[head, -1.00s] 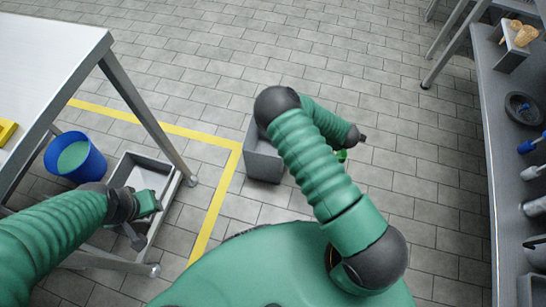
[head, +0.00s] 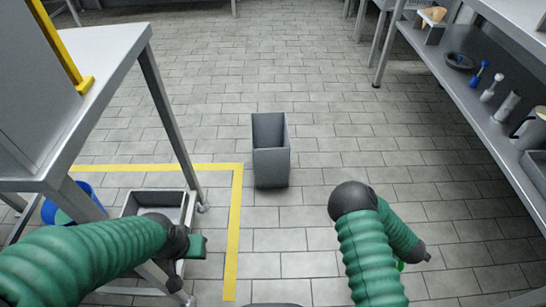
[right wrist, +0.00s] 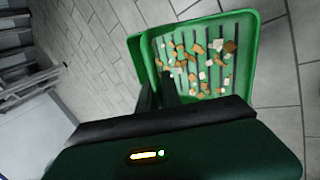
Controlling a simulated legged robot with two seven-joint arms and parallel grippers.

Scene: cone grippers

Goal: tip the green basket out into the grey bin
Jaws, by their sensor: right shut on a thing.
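The grey bin (head: 271,168) stands upright on the tiled floor, in the middle of the head view, with its open top showing. The green basket (right wrist: 252,60) fills the upper right of the right wrist view and holds several small brown, orange and white pieces. My right gripper (right wrist: 158,92) is shut on the basket's near left rim.
A metal table (head: 75,110) stands at the left, with a grey tray (head: 157,197) and a blue bucket (head: 85,192) below it. Shelving (head: 470,95) with utensils runs along the right. Yellow tape (head: 237,215) marks the floor. The floor around the bin is clear.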

